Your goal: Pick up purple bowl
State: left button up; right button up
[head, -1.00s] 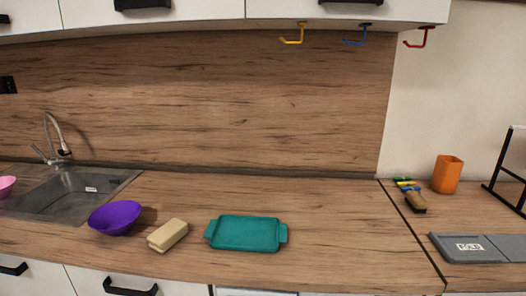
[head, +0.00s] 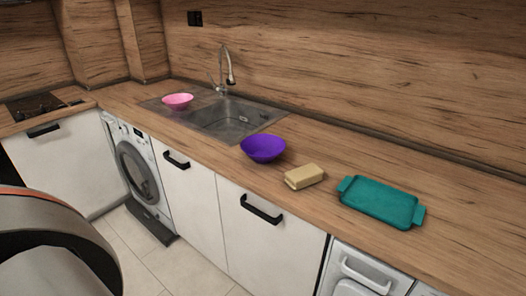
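The purple bowl (head: 263,148) stands upright on the wooden countertop, just right of the sink's near right corner and close to the counter's front edge. It looks empty. Neither of my grippers is in the head view. A rounded part of my own body fills the lower left corner. Nothing touches the bowl or covers it.
A beige block (head: 304,176) and a teal tray (head: 381,202) lie right of the bowl. A pink bowl (head: 178,101) sits at the left of the sink (head: 232,117), below the faucet (head: 226,70). White cabinets and a washing machine (head: 140,172) stand below. The floor (head: 190,268) is clear.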

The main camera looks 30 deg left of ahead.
aim_at(262, 149)
jog(key=j, duration=0.65)
jog(key=i+j+u, duration=0.1)
jog(key=j, duration=0.55)
jog(key=j+u, duration=0.1)
jog(key=j, duration=0.55)
jog(key=i+j, duration=0.1)
jog(key=j, duration=0.55)
